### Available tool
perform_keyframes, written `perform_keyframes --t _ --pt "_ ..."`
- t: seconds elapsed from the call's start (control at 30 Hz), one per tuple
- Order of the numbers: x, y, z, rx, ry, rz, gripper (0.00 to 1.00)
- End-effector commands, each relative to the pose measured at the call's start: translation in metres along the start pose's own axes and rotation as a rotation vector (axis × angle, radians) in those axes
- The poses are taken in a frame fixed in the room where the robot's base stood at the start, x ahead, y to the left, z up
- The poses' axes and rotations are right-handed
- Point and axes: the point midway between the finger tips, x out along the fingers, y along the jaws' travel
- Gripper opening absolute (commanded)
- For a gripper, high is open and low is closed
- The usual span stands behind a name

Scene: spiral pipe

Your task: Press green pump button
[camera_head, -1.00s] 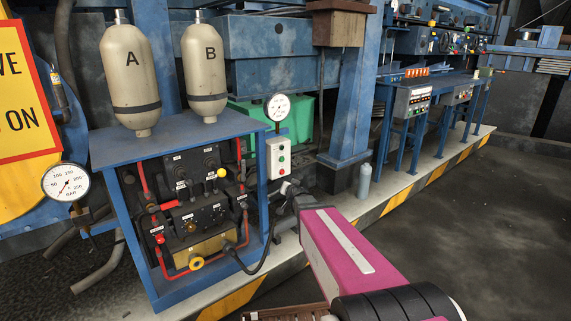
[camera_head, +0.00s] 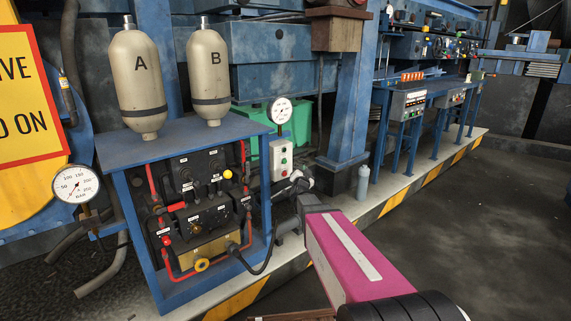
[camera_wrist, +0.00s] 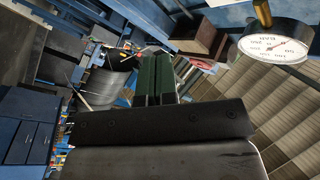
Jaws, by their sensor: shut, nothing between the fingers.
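A white control box (camera_head: 281,158) with small red and green buttons stands in the head view, right of the blue pump cabinet. The green pump button (camera_head: 284,161) looks like a small dot on its front; detail is poor. I cannot pick out the button in the wrist view.
The blue cabinet (camera_head: 186,134) carries tanks A (camera_head: 139,85) and B (camera_head: 208,80). A round gauge (camera_head: 280,110) stands above the control box; a similar gauge shows in the wrist view (camera_wrist: 275,42). A blue post (camera_head: 347,100) rises behind. The floor at right (camera_head: 470,230) is clear.

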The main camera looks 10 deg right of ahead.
Motion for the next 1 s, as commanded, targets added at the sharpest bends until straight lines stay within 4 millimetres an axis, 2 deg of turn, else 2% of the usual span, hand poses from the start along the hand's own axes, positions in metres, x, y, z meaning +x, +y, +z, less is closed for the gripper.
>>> perform_keyframes --t 0.6,1.0 --pt "0.048 -0.033 0.035 0.000 -0.001 -0.001 0.00" --pt "0.061 -0.044 0.045 -0.001 -0.001 0.000 0.00"
